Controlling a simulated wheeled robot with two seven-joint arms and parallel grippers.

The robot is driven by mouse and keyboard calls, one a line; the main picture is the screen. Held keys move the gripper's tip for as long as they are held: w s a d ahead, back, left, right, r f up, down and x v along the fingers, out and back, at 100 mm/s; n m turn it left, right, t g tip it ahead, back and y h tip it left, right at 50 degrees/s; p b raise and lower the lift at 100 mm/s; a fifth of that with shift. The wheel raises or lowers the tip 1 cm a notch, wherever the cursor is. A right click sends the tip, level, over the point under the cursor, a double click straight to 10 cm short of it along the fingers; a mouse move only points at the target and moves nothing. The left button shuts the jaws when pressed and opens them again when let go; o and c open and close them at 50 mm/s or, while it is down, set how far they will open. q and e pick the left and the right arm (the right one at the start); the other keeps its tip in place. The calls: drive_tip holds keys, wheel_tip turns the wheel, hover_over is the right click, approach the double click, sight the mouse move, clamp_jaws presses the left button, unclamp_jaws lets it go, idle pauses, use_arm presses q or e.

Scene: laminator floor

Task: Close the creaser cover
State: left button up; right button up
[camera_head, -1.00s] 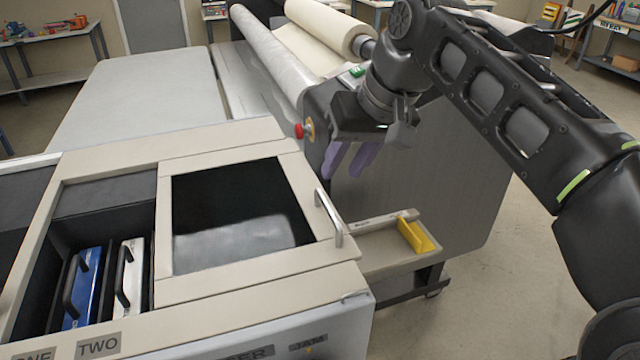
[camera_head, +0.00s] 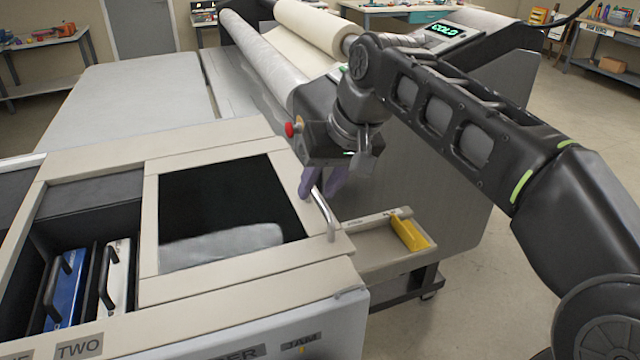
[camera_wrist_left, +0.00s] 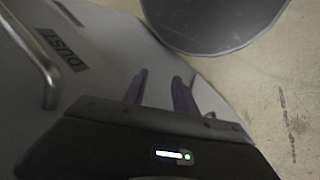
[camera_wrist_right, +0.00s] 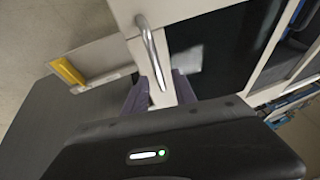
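The creaser cover (camera_head: 255,155) is a beige frame around a dark window, lying flat on the beige machine, with a metal bar handle (camera_head: 325,215) at its right side. Left of it, an uncovered bay holds a blue cassette (camera_head: 67,290) and a white cassette (camera_head: 117,280). My right gripper (camera_head: 322,194) is at the handle's far end, purple fingers pointing down. In the right wrist view the handle (camera_wrist_right: 150,45) runs between the parted fingers; contact cannot be told. My left gripper (camera_wrist_left: 158,80) is open and empty beside a grey panel marked DUST (camera_wrist_left: 62,50).
A roller machine with a red knob (camera_head: 290,129) and green display (camera_head: 446,31) stands behind my right arm. A small tray with a yellow block (camera_head: 409,233) sits right of the cover. A metal handle (camera_wrist_left: 35,50) is on the DUST panel. Floor at right is clear.

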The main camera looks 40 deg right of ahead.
clamp_jaws()
idle(1.4)
